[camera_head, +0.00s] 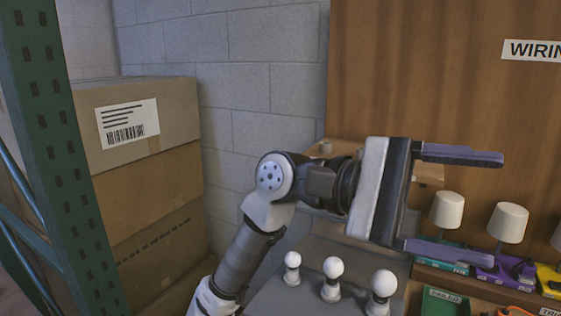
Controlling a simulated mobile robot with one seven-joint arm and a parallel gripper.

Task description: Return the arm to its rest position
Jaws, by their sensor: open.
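My gripper (480,202) is raised in the middle right of the head view, pointing right. Its two fingers are wide apart, with nothing between them. My arm comes up from the bottom of the view and bends over to the gripper. White bulbs stand in a row below the gripper: a left one (292,261), a middle one (333,268) and a right one (383,284). The gripper is above them and appears apart from them.
Stacked cardboard boxes (150,210) and a green rack post (62,150) stand at the left. A wooden panel (430,70) with a sign rises behind the gripper. A green bin labelled "FAILED" (442,304) is at the bottom right.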

